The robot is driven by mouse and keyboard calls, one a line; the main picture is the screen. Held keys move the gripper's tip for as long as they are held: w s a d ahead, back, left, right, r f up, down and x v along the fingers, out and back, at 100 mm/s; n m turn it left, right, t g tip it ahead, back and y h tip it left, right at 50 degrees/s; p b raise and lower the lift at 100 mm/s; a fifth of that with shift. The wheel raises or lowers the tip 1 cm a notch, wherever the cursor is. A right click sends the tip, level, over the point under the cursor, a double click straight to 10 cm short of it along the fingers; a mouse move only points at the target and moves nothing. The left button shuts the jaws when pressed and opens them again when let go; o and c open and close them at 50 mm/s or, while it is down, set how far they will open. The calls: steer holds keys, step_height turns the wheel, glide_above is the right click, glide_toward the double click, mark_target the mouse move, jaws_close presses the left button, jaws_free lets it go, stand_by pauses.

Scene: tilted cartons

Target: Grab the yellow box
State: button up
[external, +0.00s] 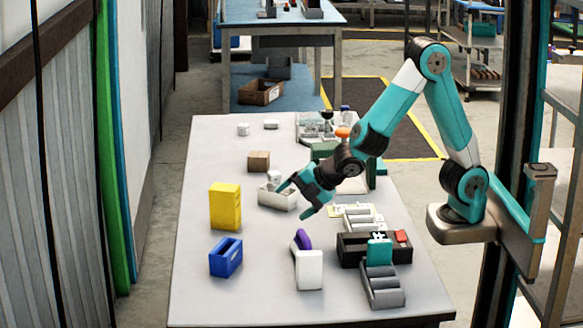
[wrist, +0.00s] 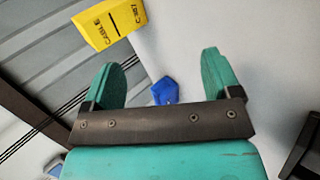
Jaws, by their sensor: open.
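The yellow box (external: 225,206) stands upright on the left part of the white table in the external view. In the wrist view the yellow box (wrist: 108,22) shows at the top left, with dark lettering on it, and is cut off by the frame edge. My gripper (external: 293,199) is open and empty above the table, to the right of the yellow box and apart from it. In the wrist view its two teal fingers (wrist: 165,78) are spread with nothing held between them.
A blue bin (external: 226,257) stands in front of the yellow box. A small white tray (external: 278,196) lies beside my gripper, and a brown box (external: 259,161) is behind. A white box (external: 308,270) and a black bin (external: 350,250) stand at the front. The table's left edge is near the yellow box.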

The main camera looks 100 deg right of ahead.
mark_target(225, 195)
steer(key=w+d+n+t+h, duration=0.1)
steer(key=w+n, duration=0.1)
steer(key=w+d+n+t+h, duration=0.1)
steer(key=w+d+n, duration=0.1)
steer(key=n, duration=0.1)
steer(key=w+d+f+n+t+h+b, duration=0.1)
steer(key=w+d+n+t, duration=0.1)
steer(key=n, duration=0.1)
steer(key=shift+w, duration=0.4)
steer(key=w+n+t, duration=0.1)
steer(key=n, duration=0.1)
steer(key=n+t, duration=0.1)
steer(key=n, duration=0.2)
steer(key=w+n+t, duration=0.1)
steer(key=n, duration=0.1)
steer(key=shift+w+a+n, duration=0.2)
steer(key=shift+w+n, duration=0.1)
steer(key=shift+w, duration=0.05)
steer(key=shift+w+a+n+t+b, duration=0.3)
steer(key=shift+n+t, duration=0.1)
steer(key=shift+n, duration=0.5)
steer(key=shift+w+n+y, duration=0.3)
steer(key=shift+n, duration=0.2)
steer(key=p+x, duration=0.2)
steer(key=x, duration=0.5)
steer(key=shift+r+p, duration=0.15)
steer(key=shift+p, duration=0.25)
steer(key=c, duration=1.1)
